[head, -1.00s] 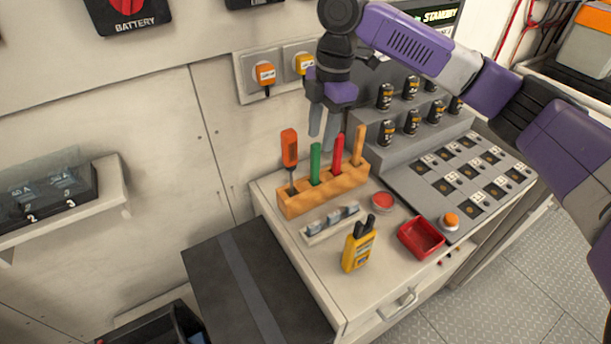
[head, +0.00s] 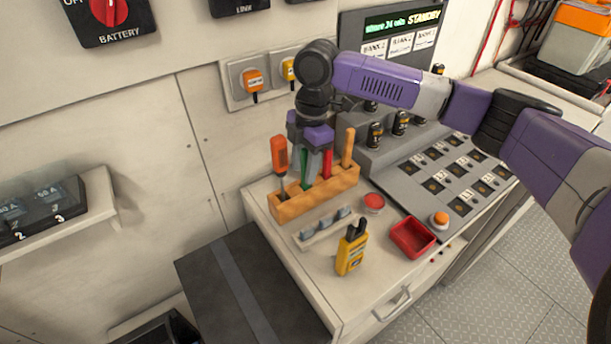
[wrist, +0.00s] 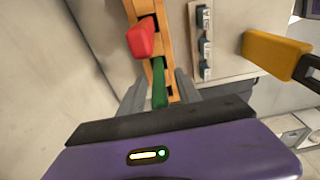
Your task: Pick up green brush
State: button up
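The green brush (head: 304,169) stands upright in a slot of the wooden block (head: 315,198), its top hidden by my gripper in the head view. My gripper (head: 308,160) points down over it with its fingers lowered around the handle. In the wrist view, the green handle (wrist: 159,84) lies between my two fingers (wrist: 158,95). The fingers look apart, with a gap beside the handle, so my gripper is open.
A red handle (head: 327,162) and a wooden handle (head: 348,146) stand right of the brush, an orange screwdriver (head: 279,154) left. A yellow radio (head: 351,252), fuse strip (head: 323,229) and red tray (head: 412,238) are in front. The wall is close behind.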

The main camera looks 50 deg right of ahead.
grip_shut()
jog(key=shift+r, duration=0.1)
